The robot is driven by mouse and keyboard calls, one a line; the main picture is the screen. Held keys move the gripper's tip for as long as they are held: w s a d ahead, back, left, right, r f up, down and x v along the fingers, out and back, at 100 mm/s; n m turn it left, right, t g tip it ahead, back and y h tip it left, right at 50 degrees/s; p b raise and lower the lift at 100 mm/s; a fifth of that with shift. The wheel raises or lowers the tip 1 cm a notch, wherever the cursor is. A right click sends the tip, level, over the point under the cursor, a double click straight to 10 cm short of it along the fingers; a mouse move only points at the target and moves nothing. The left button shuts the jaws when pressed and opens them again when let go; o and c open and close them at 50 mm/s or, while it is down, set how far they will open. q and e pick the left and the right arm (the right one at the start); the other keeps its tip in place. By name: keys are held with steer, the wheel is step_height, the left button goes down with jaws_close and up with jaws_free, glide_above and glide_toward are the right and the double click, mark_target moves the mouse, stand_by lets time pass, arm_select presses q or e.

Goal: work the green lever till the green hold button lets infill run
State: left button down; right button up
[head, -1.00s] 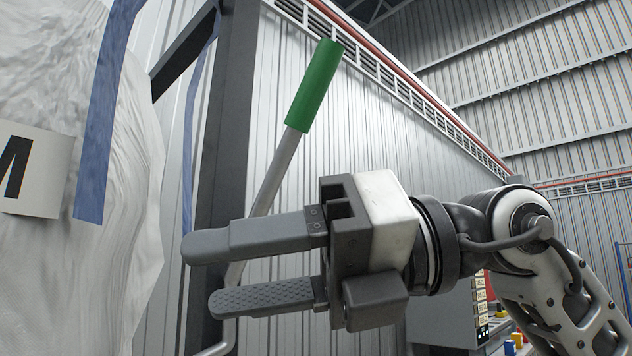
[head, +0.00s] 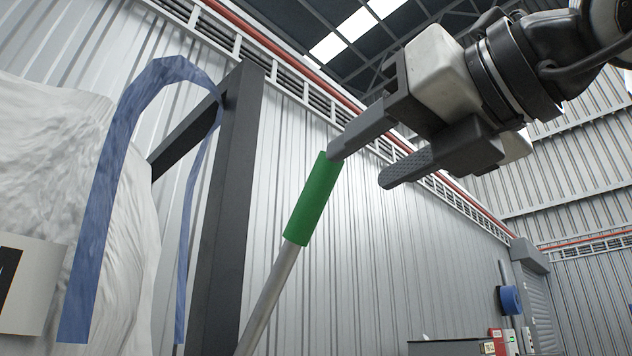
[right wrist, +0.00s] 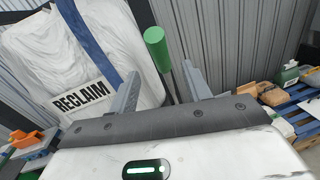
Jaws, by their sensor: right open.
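The green lever is a steel shaft (head: 267,298) with a green grip (head: 314,200) at its upper end, leaning up to the right. The grip also shows in the right wrist view (right wrist: 157,48), in line with the gap between my fingers and apparently beyond their tips. My right gripper (head: 361,167) is open and empty, beside and above the grip's top. One fingertip overlaps the grip's top edge in the head view; I cannot tell whether they touch. The lever's lower end is cut off in the head view. The green hold button is not seen. My left gripper is not in view.
A white bulk bag (head: 135,240) with a blue strap (head: 95,205) hangs at the left beside a dark post (head: 228,190). Its label reads RECLAIM (right wrist: 84,95) in the right wrist view. A ribbed metal wall (head: 375,270) stands behind the lever.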

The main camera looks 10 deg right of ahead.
mark_target(327, 184)
steer(key=p+x, duration=0.2)
steer(key=x, duration=0.6)
steer(key=shift+w+r, duration=0.1)
steer(key=shift+w+a, duration=0.3)
steer(key=shift+w, duration=0.25)
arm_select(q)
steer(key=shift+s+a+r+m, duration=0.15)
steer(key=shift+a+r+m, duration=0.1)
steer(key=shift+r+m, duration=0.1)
